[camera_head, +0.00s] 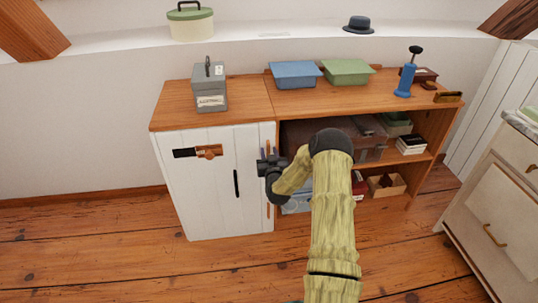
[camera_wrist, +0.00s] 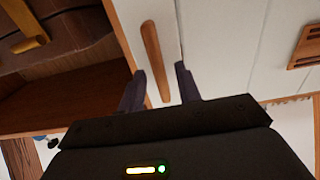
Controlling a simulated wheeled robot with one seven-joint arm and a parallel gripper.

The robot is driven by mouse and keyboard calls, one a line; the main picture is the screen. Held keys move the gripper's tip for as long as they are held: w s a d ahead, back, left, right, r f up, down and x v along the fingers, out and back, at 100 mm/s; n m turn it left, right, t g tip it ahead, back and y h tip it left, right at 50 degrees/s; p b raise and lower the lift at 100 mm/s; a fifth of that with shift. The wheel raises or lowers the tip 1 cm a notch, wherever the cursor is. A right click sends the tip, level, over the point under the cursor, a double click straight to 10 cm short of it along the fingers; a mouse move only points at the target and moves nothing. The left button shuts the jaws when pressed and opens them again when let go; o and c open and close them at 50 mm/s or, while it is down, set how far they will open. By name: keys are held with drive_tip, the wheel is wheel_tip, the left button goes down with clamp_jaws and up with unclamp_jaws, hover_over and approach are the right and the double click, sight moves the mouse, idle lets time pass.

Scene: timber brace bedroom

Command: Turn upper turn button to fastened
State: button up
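The upper turn button (camera_head: 269,147) is a slim orange-brown wooden bar near the right edge of the white cabinet door (camera_head: 215,205). In the wrist view the turn button (camera_wrist: 153,50) lies on white boarding, roughly parallel to the cabinet's brown edge and not visibly crossing it. My gripper (camera_head: 262,165) is at the button's lower part in the head view. In the wrist view my gripper (camera_wrist: 160,70) is open, with one dark finger on each side of the bar's near end; contact cannot be told. A lower turn button (camera_head: 268,210) shows partly below my gripper.
A black and brown latch (camera_head: 208,151) and a black handle (camera_head: 236,183) are on the door. Open shelves right of it hold a brown case (camera_head: 372,147). A grey box (camera_head: 209,90) stands on top. A drawer cabinet (camera_head: 490,215) stands at right. Floor in front is clear.

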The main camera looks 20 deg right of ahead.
drive_tip(key=shift+w, duration=0.15)
clamp_jaws()
